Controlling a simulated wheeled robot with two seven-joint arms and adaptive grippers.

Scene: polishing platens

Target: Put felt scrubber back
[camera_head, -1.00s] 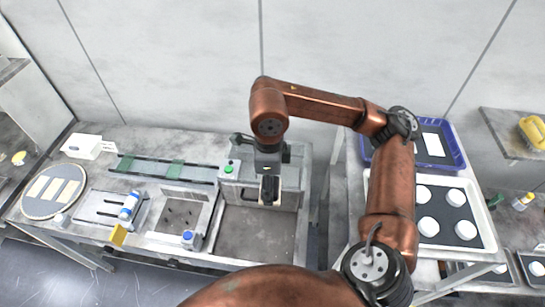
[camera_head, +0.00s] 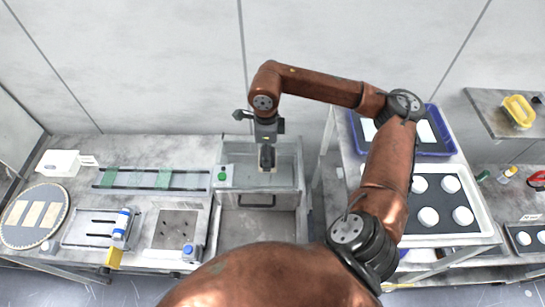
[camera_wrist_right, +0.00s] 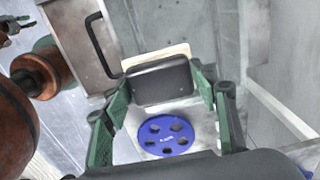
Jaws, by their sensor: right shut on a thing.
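The felt scrubber (camera_wrist_right: 160,82), a dark grey block with a cream pad (camera_wrist_right: 156,56) behind it, is between the green fingers of my right gripper (camera_wrist_right: 162,92) in the right wrist view. In the head view my right gripper (camera_head: 267,150) points down over the open box-shaped bay (camera_head: 285,165) in the middle of the bench, and the scrubber shows only as a small dark shape. A blue round plate with holes (camera_wrist_right: 166,135) lies below the scrubber in the wrist view. My left gripper is out of view.
A black handle (camera_head: 256,202) is on the bay's front. A tray with white pucks (camera_head: 484,236) and a blue bin (camera_head: 452,147) are at the right. Bay walls surround the gripper closely.

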